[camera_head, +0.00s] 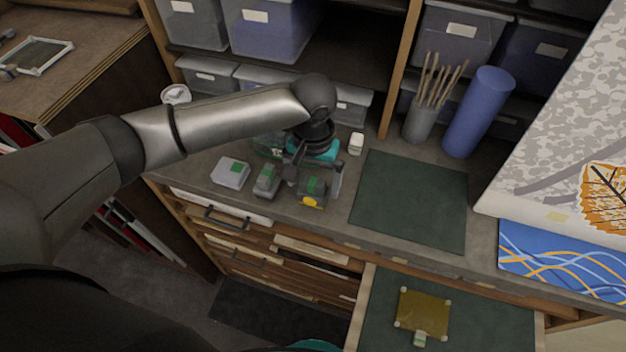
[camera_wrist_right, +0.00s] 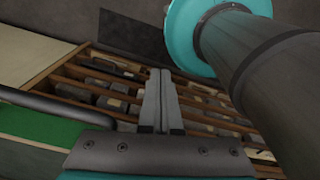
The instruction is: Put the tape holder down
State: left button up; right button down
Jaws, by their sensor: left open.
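The tape holder (camera_head: 311,196), a dark block with a green top and a yellow round part at the front, appears to rest on the counter near its front edge. My left gripper (camera_head: 314,184) is open above it, its fingers on either side. I cannot tell whether a finger touches it. The wrist hides the area just behind. My right gripper (camera_wrist_right: 160,97) shows in the right wrist view with its fingers together and nothing visible between them.
A grey box (camera_head: 230,172) and a small grey-green block (camera_head: 267,181) stand left of the tape holder. A green mat (camera_head: 411,200) lies bare to the right. Behind are a brush cup (camera_head: 420,124) and a blue roll (camera_head: 478,112). An open drawer (camera_head: 384,308) juts out in front.

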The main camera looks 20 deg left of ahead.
aim_at(313, 182)
pick_arm(q)
notch_tip(313, 182, up, 12)
dwell(0.4)
dwell(0.4)
